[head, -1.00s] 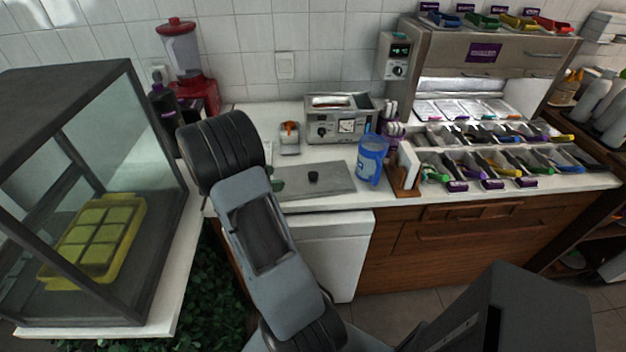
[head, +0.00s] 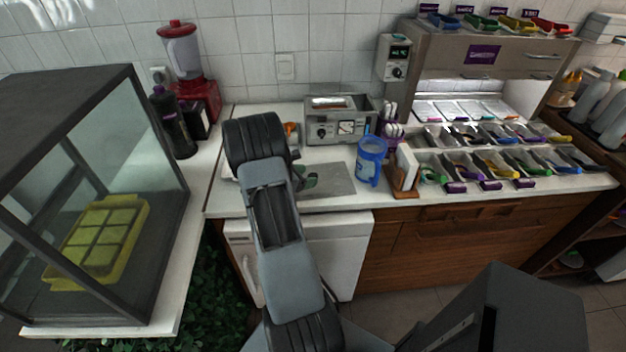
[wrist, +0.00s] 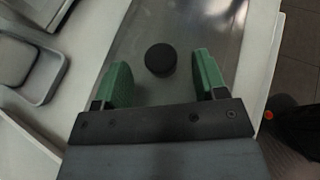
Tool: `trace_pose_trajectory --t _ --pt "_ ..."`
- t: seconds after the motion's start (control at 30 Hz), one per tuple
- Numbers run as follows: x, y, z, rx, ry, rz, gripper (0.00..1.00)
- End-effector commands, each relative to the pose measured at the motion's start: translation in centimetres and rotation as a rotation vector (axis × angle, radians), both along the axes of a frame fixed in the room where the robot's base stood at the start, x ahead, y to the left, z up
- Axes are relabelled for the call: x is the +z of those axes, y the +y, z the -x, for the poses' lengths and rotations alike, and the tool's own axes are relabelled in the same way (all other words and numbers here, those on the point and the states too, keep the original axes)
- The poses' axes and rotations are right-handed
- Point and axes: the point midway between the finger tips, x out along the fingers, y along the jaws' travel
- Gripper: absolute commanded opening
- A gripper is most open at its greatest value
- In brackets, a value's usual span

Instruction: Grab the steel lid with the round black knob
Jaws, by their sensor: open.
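The flat steel lid (head: 338,180) lies on the white counter in the head view, partly hidden by my arm. In the wrist view the steel lid (wrist: 215,30) fills the middle, with its round black knob (wrist: 160,60) upright on it. My gripper (wrist: 163,80) is open and empty, its green fingers on either side of the knob's line. The knob shows slightly beyond the fingertips, between them in width and not held. In the head view my gripper (head: 309,178) is over the lid, and the knob is hidden.
A blue jug (head: 371,160) stands just right of the lid. A steel appliance (head: 338,120) stands behind it. Topping trays (head: 490,160) fill the right of the counter. A glass case (head: 95,200) stands at the left. The wrist view shows a grey container (wrist: 28,62) at left.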

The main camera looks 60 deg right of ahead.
Motion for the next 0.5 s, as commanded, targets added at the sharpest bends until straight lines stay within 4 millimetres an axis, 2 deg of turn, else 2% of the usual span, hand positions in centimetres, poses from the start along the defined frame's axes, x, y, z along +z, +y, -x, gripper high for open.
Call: trace_pose_trajectory --t 0.17,0.43,0.5 --pt "-0.55 -1.18 0.65 -0.001 0.001 -0.001 0.65" --pt "-0.67 -1.32 0.71 0.0 0.0 0.0 0.65" --pt "-0.65 -1.31 0.71 0.0 0.0 0.0 0.59"
